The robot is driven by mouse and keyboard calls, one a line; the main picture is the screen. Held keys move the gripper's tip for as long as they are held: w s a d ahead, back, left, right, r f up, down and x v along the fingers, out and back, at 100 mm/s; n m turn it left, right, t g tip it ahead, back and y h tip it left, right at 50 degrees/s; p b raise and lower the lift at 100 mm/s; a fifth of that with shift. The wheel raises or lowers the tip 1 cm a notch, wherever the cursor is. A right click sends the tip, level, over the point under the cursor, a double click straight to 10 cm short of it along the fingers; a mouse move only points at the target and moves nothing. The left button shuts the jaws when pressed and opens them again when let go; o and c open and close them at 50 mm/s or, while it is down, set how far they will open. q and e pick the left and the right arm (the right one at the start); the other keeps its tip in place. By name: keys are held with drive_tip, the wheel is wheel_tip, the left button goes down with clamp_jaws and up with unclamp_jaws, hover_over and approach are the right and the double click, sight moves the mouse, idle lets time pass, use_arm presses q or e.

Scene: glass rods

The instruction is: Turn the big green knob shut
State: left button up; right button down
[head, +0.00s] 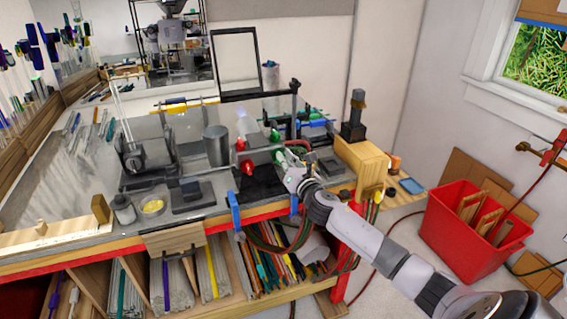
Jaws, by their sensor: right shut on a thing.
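In the head view my right arm reaches in from the lower right to the bench. My right gripper (284,162) is shut on the big green knob (279,155) at the front of the torch on the bench. The fingers cover most of the knob, so its turned position cannot be told. A smaller green knob (275,136) shows just above and behind it. My left gripper is not in view.
Two red knobs, an upper one (240,144) and a lower one (248,168), sit close left of the gripper. Hoses hang below the bench edge. A wooden box (362,163) stands to the right, and a red bin (470,228) is on the floor.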

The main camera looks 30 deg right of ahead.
drive_tip(key=shift+d+f+m+t+y+b, duration=0.2)
drive_tip(key=shift+f+m+t+y+b, duration=0.15)
drive_tip(key=shift+m+b, duration=1.3)
drive_tip(key=shift+d+f+m+t+y+b, duration=0.3)
drive_tip(key=shift+m+b, duration=0.8)
drive_tip(key=shift+m, duration=1.1)
drive_tip(key=shift+d+f+m+t+y+b, duration=0.15)
drive_tip(key=shift+m+t+y+b, duration=0.25)
drive_tip(key=shift+m+b, duration=1.25)
drive_tip(key=shift+a+m, duration=0.1)
drive_tip(key=shift+m, duration=0.5)
drive_tip(key=c, duration=1.7)
unclamp_jaws()
